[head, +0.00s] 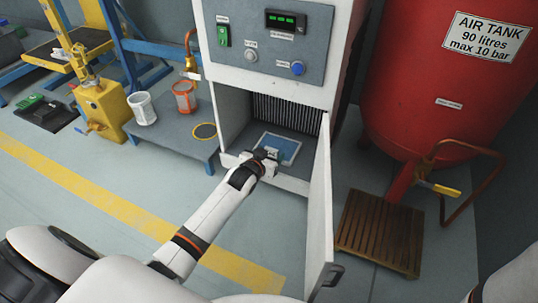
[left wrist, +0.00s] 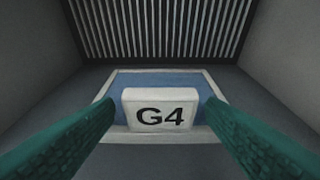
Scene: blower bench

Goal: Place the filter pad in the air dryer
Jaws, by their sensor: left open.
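The filter pad (head: 284,146) is blue with a pale edge and lies on the floor of the air dryer's open lower compartment. It also shows in the left wrist view (left wrist: 118,82), with a white block marked G4 (left wrist: 160,112) at its near side. My left gripper (head: 264,157) reaches into the compartment at the pad's near edge. In the left wrist view its teal fingers (left wrist: 160,104) are open, one on each side of the G4 block, with a small gap at both sides. The gripper hides part of the pad. My right gripper is out of view.
The compartment has dark ribbed fins (head: 285,112) at the back and a white door (head: 320,220) swung open toward me on the right. A red air tank (head: 440,90) stands right.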

